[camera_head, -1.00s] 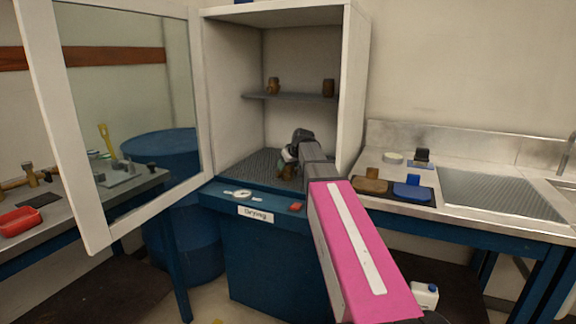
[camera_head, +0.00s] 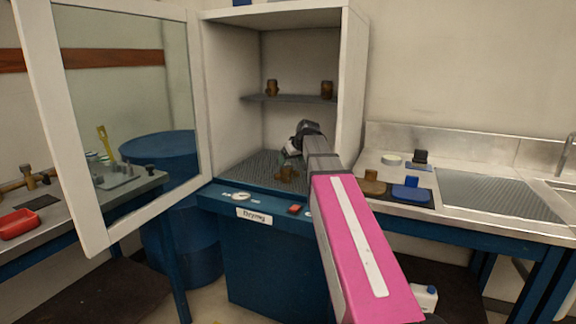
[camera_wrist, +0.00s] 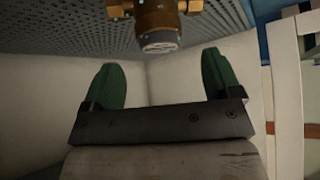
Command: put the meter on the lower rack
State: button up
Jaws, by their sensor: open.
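A brass meter (camera_head: 286,174) sits on the perforated lower rack (camera_head: 255,170) inside the open white cabinet. In the wrist view the brass meter (camera_wrist: 156,18) with its grey round end is at the top, on the perforated rack (camera_wrist: 75,30). My gripper (camera_head: 291,152) is inside the cabinet, just above and behind the meter. Its two green fingers (camera_wrist: 160,88) are spread wide with nothing between them. The meter lies beyond the fingertips, apart from them. Part of the rack is hidden behind my arm.
Two more brass meters (camera_head: 272,88) (camera_head: 327,90) stand on the upper shelf (camera_head: 290,98). The glass door (camera_head: 75,150) is swung open to the left. The cabinet's right wall (camera_head: 352,90) is close to my arm. A sink counter (camera_head: 460,222) with several items stands right.

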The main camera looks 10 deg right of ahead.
jog(key=v, duration=0.6)
dwell(0.9)
